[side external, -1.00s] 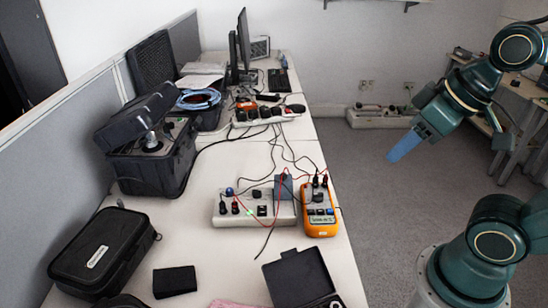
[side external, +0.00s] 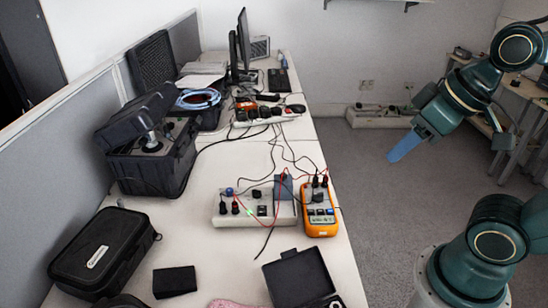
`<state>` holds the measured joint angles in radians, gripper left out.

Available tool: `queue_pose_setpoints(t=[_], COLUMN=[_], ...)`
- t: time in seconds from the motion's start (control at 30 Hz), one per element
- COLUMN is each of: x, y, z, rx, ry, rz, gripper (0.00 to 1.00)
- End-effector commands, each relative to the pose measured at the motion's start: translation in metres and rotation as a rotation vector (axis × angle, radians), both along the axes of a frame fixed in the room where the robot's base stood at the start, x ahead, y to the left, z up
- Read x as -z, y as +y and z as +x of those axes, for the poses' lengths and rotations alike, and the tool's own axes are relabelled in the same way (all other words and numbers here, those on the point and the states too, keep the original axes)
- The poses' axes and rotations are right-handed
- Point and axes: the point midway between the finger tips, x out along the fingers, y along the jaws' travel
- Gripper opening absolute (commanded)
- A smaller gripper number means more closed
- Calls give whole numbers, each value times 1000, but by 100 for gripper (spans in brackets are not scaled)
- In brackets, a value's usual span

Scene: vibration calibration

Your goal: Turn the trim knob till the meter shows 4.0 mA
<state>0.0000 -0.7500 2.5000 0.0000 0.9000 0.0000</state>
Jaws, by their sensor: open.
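An orange handheld meter (side external: 319,222) lies on the white table near its right edge, with dark plugs and leads at its top end. Its display is too small to read. No trim knob can be made out at this size. My gripper (side external: 405,146) has blue fingers and hangs in the air over the floor, to the right of the table and well apart from the meter. It is open, and nothing shows between its fingers.
An open black case (side external: 300,278) is in front. A closed black case (side external: 103,250) and a large open case (side external: 150,172) stand left. Cables cross the table.

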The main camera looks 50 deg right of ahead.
Motion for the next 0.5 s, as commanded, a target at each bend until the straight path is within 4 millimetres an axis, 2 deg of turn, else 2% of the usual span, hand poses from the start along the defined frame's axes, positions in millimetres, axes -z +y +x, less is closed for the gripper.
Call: queue_pose_setpoints(t=[0.27,0.5], x=[-4,-16], y=[1,5], z=[8,40], rx=[-17,-86], ry=[6,28], rz=[-4,-20], gripper=[43,43])
